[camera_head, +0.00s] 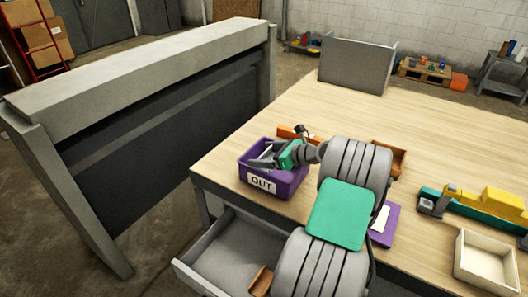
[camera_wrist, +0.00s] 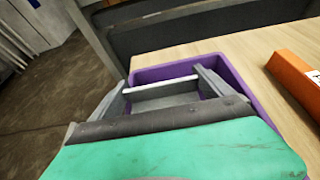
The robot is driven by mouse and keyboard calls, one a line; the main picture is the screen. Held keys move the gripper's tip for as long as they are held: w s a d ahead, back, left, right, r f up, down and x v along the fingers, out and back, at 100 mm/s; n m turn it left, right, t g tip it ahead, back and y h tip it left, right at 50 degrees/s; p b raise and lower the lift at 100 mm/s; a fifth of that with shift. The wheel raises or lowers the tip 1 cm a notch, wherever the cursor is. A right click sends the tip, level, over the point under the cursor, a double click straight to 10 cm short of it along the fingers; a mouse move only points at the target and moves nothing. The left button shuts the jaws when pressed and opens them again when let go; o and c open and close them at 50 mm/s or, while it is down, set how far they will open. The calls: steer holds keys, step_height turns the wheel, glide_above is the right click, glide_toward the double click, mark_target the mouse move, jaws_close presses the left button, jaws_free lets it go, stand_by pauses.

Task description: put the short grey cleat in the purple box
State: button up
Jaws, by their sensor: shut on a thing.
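The purple box (camera_head: 282,190), labelled OUT, stands on the near left corner of the wooden table. My gripper (camera_head: 264,157) is over the box's open top. In the wrist view the two grey fingers (camera_wrist: 162,88) stand wide apart inside the outline of the purple rim (camera_wrist: 240,80). They are shut on a short grey cleat (camera_wrist: 160,84), which spans between the fingertips with a pale upper edge. I cannot tell how far the cleat is above the box floor. The box's near side is hidden in the wrist view by my gripper's green body.
An orange block (camera_wrist: 297,78) lies right beside the box. An open grey drawer (camera_head: 225,255) juts out below the table edge. A grey upright panel (camera_head: 356,65) stands at the back. A pale wooden tray (camera_head: 459,262) and a yellow-and-green object (camera_head: 490,203) are at right.

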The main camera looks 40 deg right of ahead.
steer(key=shift+f, duration=0.15)
steer(key=o, duration=1.1)
steer(key=shift+f, duration=0.15)
